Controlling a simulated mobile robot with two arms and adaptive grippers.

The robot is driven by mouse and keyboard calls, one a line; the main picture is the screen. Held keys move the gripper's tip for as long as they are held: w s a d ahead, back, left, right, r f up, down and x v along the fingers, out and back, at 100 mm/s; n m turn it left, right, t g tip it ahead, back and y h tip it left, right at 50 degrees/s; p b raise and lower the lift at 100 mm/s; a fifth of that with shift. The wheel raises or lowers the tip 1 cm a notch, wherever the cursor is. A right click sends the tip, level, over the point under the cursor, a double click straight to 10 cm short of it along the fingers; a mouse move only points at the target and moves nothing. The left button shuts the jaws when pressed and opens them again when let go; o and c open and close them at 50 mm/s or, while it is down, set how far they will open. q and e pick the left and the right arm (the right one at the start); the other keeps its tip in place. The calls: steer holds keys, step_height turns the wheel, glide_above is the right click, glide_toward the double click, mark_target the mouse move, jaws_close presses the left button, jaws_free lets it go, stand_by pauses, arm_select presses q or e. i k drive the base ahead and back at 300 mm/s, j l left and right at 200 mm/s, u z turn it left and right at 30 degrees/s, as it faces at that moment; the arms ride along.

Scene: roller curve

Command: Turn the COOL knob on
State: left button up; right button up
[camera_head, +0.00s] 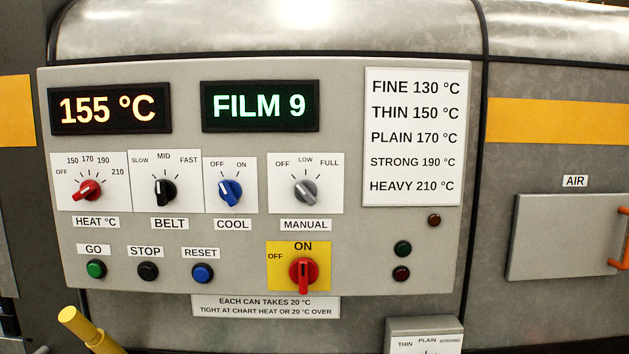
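The blue COOL knob (230,192) is on a white plate in the middle row of the grey control panel (350,240). OFF is printed at its upper left and ON at its upper right. Its pointer leans up and left, toward OFF. The COOL label (232,225) is just below it. Nothing covers or touches the knob. Neither of my grippers is in view.
The black BELT knob (164,192) is close on the left and the grey MANUAL knob (306,192) on the right. The blue RESET button (203,273) is below. A yellow bar (85,328) sticks up at lower left. The space before the panel looks clear.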

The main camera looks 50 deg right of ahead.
mark_target(230, 191)
steer(key=k+z, duration=0.1)
steer(key=z, duration=1.1)
